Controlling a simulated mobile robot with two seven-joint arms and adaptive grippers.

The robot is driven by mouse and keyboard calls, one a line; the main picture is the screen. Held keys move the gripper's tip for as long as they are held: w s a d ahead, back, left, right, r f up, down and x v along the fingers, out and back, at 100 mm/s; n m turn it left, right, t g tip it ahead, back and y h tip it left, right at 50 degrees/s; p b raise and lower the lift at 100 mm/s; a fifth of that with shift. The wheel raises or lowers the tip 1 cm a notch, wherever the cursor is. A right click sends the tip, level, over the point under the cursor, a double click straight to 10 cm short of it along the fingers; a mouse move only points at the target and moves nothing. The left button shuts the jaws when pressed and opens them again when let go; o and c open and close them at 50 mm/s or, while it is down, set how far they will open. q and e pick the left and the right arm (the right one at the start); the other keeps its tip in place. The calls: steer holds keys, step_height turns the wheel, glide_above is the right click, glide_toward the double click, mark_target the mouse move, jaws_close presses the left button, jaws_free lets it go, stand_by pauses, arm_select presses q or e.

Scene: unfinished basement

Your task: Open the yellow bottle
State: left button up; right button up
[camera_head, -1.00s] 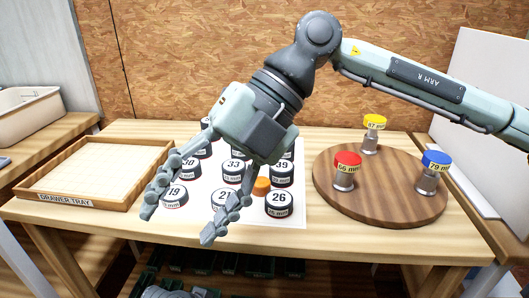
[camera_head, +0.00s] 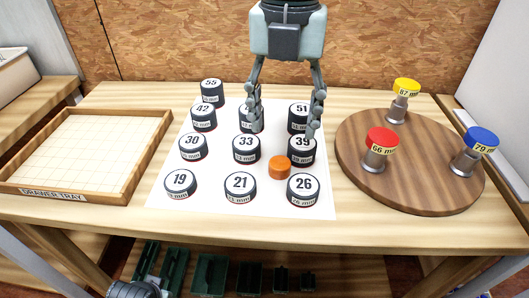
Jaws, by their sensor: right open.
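The yellow bottle is a small metallic bottle with a yellow cap (camera_head: 406,86) marked 87 mm. It stands upright at the back of a round wooden board (camera_head: 410,190) on the right of the table, with its cap on. My right gripper (camera_head: 281,130) comes down from the top middle with its two fingers spread apart. It is to the left of the yellow bottle and apart from it, over the numbered black cylinders. Its fingers partly cover the cylinder behind the 33 one (camera_head: 246,148) and the 51 one.
A red-capped bottle (camera_head: 382,142) and a blue-capped bottle (camera_head: 480,140) share the board. Several numbered black cylinders and an orange disc (camera_head: 280,167) are on a white sheet (camera_head: 215,199). An empty drawer tray (camera_head: 85,145) is at left. Green bins sit below.

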mark_target(280, 163)
steer(key=shift+w+a, duration=0.15)
steer(key=shift+f, duration=0.25)
steer(key=f, duration=0.5)
steer(key=f+p, duration=0.1)
steer(key=f, duration=0.1)
steer(key=shift+s+f, duration=0.15)
steer(key=shift+s, duration=0.1)
arm_select(q)
steer(key=shift+s+x, duration=0.2)
steer(key=shift+x, duration=0.9)
arm_select(e)
steer(key=c, duration=0.8)
